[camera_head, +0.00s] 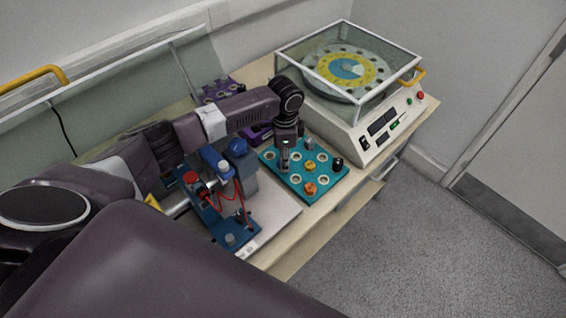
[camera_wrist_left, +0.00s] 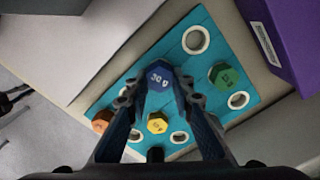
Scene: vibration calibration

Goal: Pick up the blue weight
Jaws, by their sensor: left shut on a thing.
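The blue weight (camera_wrist_left: 158,78), marked 30 g, sits between the fingertips of my left gripper (camera_wrist_left: 158,92) in the left wrist view, with the fingers shut on it. In the head view my left gripper (camera_head: 286,162) points down over the left part of the teal tray (camera_head: 300,193) and hides the blue weight. I cannot tell whether the weight is clear of the tray. A green weight (camera_wrist_left: 230,77), a yellow weight (camera_wrist_left: 157,122) and an orange weight (camera_wrist_left: 102,121) stand in the tray around the gripper. My right gripper is not in view.
A vibration machine with a glass cover (camera_head: 348,65) stands behind the tray at the right. A blue device with a red knob and wires (camera_head: 207,200) stands left of the tray. A purple rack (camera_head: 220,90) is at the back. A dark weight (camera_head: 337,163) is at the tray's right edge.

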